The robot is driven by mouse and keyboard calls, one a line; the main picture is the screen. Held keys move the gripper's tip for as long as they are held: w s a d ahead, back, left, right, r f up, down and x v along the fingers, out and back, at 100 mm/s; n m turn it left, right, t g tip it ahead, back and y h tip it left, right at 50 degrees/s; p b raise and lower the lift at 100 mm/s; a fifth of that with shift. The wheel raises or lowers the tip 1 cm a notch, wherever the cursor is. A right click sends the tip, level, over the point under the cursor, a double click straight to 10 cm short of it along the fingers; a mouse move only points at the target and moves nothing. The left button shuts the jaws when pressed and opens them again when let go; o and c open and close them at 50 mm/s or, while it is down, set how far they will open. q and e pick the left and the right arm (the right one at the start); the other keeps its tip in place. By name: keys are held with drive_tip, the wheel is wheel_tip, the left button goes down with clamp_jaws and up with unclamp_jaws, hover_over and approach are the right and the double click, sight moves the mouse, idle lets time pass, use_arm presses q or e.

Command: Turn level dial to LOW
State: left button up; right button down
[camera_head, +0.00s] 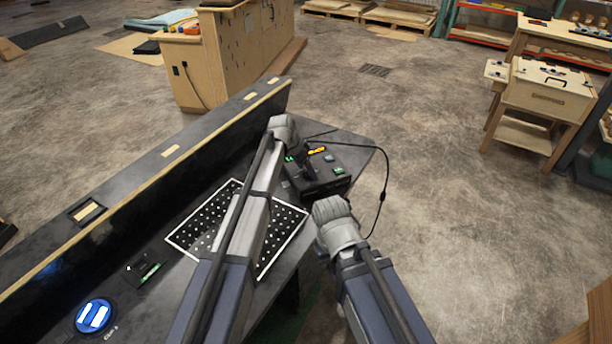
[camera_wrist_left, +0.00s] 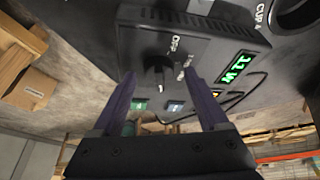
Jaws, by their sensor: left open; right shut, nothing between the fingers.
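The black console (camera_head: 325,182) stands on the dark bench top near its far right corner. In the left wrist view its dark panel (camera_wrist_left: 215,55) carries a small black dial (camera_wrist_left: 158,70) with white lettering beside it, too small to read surely. My left gripper (camera_wrist_left: 160,80) is open, with one purple finger on each side of the dial; I cannot tell whether they touch it. In the head view my left gripper (camera_head: 304,166) is over the console. My right gripper (camera_head: 326,207) is shut and empty at the console's near edge, its fingertips mostly hidden.
A lit green display (camera_wrist_left: 238,67) and small lit buttons (camera_wrist_left: 174,107) are on the panel. A perforated black plate (camera_head: 205,222) lies left of the console. A blue round disc (camera_head: 94,315) is near left. A black cable (camera_head: 385,185) loops off right.

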use_arm(q)
drive_tip(key=shift+f, duration=0.1)
clamp_jaws()
idle(0.7)
